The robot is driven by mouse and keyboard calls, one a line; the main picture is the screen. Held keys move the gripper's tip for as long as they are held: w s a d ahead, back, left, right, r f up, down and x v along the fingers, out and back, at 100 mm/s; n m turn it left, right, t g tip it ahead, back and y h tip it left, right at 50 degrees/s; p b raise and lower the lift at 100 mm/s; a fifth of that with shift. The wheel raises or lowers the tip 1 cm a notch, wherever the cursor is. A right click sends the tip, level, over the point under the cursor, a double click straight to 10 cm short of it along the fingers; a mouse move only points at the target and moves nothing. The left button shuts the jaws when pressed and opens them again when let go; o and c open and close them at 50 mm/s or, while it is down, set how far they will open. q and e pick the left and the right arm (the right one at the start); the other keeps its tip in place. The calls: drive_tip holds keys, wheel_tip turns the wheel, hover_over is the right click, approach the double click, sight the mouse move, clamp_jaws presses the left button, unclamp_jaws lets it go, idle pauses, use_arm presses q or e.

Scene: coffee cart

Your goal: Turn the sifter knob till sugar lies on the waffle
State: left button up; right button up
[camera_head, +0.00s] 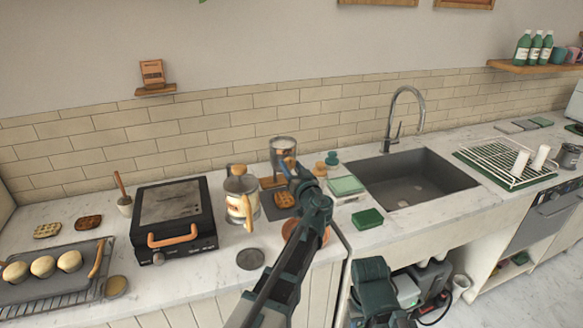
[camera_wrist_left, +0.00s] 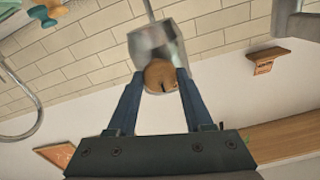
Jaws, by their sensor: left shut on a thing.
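The metal sifter (camera_head: 284,146) stands at the back of the counter, left of the sink. Its round wooden knob (camera_wrist_left: 160,76) sits between the blue fingers of my left gripper (camera_wrist_left: 159,88), which is shut on it. The sifter body also shows behind the knob in the left wrist view (camera_wrist_left: 157,40). In the head view my left gripper (camera_head: 290,163) reaches the sifter's front. A brown waffle (camera_head: 285,199) lies below, partly hidden by my arm; I cannot tell whether sugar is on it. My right gripper does not show.
A glass press pot (camera_head: 240,190) stands close left of my gripper, beside a black griddle (camera_head: 173,215). Right of it are a pale green stack (camera_head: 345,186), a green sponge (camera_head: 367,219) and the sink (camera_head: 412,180). A dark round disc (camera_head: 250,259) lies in front.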

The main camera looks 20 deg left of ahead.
use_arm(q)
clamp_jaws()
